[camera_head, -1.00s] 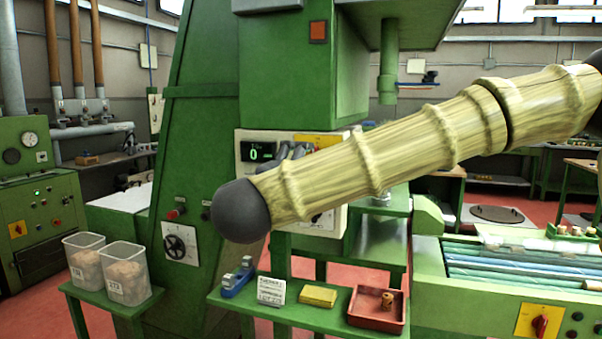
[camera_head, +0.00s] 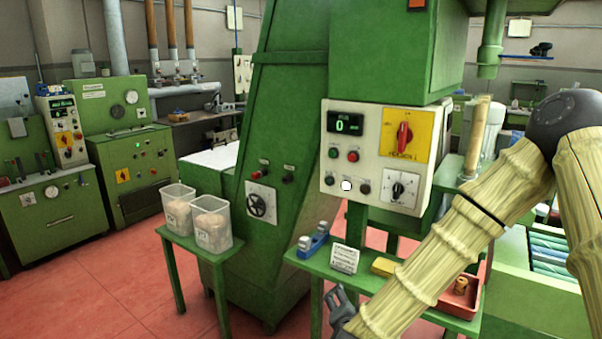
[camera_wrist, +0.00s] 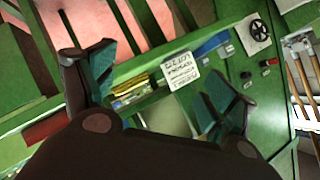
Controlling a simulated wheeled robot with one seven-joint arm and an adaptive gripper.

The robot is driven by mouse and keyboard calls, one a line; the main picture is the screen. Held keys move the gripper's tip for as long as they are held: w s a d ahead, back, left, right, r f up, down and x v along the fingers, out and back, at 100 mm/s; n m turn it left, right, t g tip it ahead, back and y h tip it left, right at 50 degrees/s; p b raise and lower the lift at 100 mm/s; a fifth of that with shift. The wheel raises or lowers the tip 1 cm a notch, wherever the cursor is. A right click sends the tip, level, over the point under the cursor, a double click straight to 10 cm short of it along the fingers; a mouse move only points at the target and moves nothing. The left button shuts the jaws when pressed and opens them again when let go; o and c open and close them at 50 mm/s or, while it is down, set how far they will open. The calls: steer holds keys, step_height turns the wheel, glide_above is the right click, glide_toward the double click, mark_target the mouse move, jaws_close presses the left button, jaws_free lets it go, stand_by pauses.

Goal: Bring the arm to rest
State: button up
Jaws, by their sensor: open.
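My gripper (camera_head: 343,308) shows in part at the lower middle of the head view, at the low end of my wood-coloured arm (camera_head: 430,262). It is in front of the green shelf with the small items. In the wrist view my gripper (camera_wrist: 160,68) has its two dark-green-padded fingers spread wide apart. Nothing is held between them. The white printed card (camera_wrist: 180,72) shows beyond the gap, apart from the fingers.
A green shelf (camera_head: 322,268) carries a blue tape dispenser (camera_head: 313,243), the card, a yellow pad (camera_head: 384,267) and a red tray (camera_head: 462,296) with a cork. A control panel (camera_head: 374,152) stands behind. Two bins (camera_head: 211,222) stand left; red floor (camera_head: 120,285) is free.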

steer(key=s+d+f+n+g+y+p, duration=0.25)
steer(key=s+f+n+g, duration=0.3)
steer(key=s+f, duration=1.2)
steer(key=s+d+f+n+g, duration=0.2)
steer(key=s+d+f+g, duration=0.1)
steer(key=s, duration=0.8)
steer(key=s+d+f+n+g+p, duration=0.1)
steer(key=s+d+f+n+g, duration=0.2)
steer(key=s+f, duration=0.4)
steer(key=s+d+g, duration=0.1)
steer(key=s+d, duration=0.1)
steer(key=s, duration=0.2)
steer(key=shift+d+f+h, duration=0.2)
steer(key=shift+f+h, duration=0.15)
steer(key=shift+f, duration=0.05)
